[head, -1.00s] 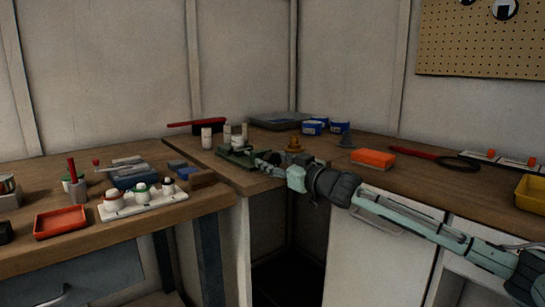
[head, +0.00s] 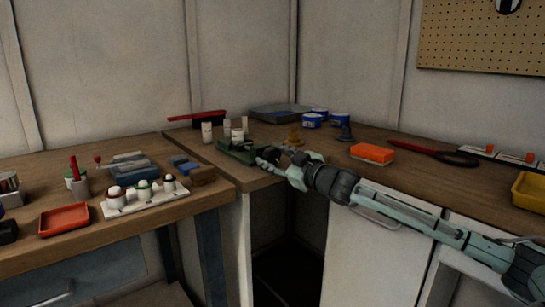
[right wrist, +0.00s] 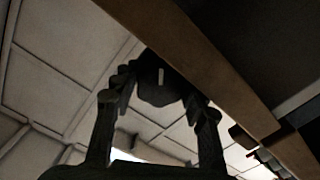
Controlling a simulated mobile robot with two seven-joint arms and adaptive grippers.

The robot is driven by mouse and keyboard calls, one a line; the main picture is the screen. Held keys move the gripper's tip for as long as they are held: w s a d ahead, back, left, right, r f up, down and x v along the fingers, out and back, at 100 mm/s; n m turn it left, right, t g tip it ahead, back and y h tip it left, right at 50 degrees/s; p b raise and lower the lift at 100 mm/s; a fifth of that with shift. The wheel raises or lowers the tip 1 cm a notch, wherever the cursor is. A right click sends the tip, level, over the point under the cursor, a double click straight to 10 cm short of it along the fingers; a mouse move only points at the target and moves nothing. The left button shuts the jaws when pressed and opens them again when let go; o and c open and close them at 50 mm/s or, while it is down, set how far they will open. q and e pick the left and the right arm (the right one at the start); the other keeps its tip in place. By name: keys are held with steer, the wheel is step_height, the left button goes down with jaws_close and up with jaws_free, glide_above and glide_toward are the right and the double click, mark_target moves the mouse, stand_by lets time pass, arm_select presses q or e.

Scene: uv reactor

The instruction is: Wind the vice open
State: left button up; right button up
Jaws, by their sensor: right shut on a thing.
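The green vice (head: 238,152) stands at the front edge of the wooden bench, near the inner corner, with white pots at it. My right gripper (head: 268,158) reaches it from the right, at its near right side. In the right wrist view my right gripper (right wrist: 160,92) has its two dark fingers closed on a dark rounded part, the vice handle (right wrist: 160,80), which bears a short pale mark. The vice jaws are too small and dark to tell how wide they stand. My left gripper is not in view.
A white rack of jars (head: 145,197) and a red tray (head: 65,219) lie on the left bench. A dark gap opens below the corner.

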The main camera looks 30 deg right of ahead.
steer(key=o, duration=1.2)
steer(key=shift+f, duration=0.1)
